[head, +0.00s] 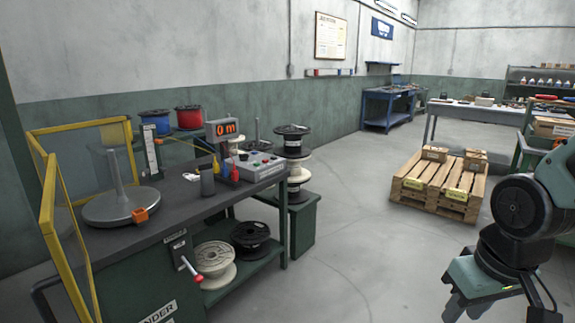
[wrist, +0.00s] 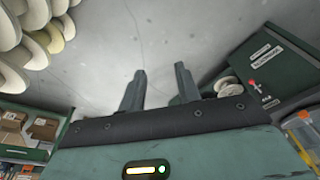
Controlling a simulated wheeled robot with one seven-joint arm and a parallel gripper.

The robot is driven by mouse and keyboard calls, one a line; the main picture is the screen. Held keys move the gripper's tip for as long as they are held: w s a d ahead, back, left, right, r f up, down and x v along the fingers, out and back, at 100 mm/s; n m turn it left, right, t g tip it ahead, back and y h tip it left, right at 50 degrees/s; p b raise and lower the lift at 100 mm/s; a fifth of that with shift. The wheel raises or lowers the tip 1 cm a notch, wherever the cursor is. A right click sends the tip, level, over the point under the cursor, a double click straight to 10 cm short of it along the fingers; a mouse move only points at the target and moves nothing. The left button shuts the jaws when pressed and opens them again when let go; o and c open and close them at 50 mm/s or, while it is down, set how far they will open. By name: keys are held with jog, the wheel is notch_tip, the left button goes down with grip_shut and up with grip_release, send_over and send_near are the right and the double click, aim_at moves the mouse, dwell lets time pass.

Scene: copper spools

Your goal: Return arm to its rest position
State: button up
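My arm reaches into the lower right of the head view, bent, with my gripper (head: 465,308) pointing down over the open floor. The fingertips are close to the bottom edge of that view. In the wrist view my gripper (wrist: 160,82) shows two dark fingers standing apart. There is nothing between them, only grey floor beyond.
A dark workbench (head: 170,215) with a yellow-framed guard and a red "0 m" display (head: 222,130) stands at left. Spools (head: 292,140) are stacked beside it. A wooden pallet (head: 437,190) with small boxes lies ahead. Floor (head: 350,250) between bench and arm is clear.

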jog(key=s+a+r+n+g+p, duration=0.2)
jog(key=s+a+r+n+p, duration=0.3)
jog(key=s+a, duration=0.6)
notch_tip(320, 180, up, 3)
jog(key=shift+s+a+f+n, duration=0.15)
jog(key=shift+s+a+n, duration=0.25)
jog(key=shift+a, duration=0.7)
jog(key=shift+a, duration=0.1)
